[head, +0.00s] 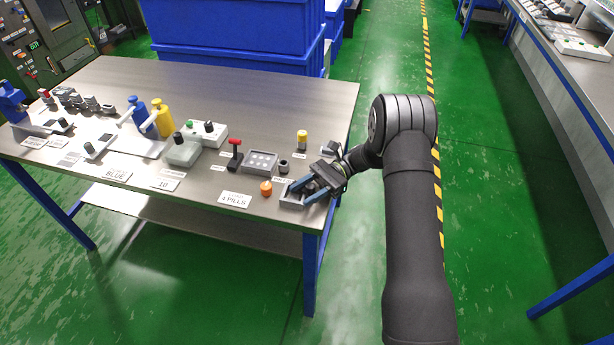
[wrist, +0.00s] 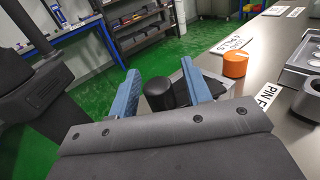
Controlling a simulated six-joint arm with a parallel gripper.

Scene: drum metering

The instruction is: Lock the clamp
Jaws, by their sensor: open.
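No part in view is marked clearly as the clamp. My gripper (head: 303,187) is at the right front corner of the table, low over a small grey block or tray (head: 291,201). In the wrist view my gripper (wrist: 163,92) has its two blue fingers apart. A black round-topped knob (wrist: 159,94) stands between them, with gaps visible at its sides. Its lower part is hidden by my gripper body. A red-handled lever (head: 235,146) stands upright on a dark base, left of my gripper.
An orange cap (head: 266,188) sits just left of my gripper and also shows in the wrist view (wrist: 235,64). A grey tray with round pockets (head: 247,167), a small dark cup (head: 284,167) and a yellow bottle (head: 302,140) stand nearby. Label cards lie along the front edge.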

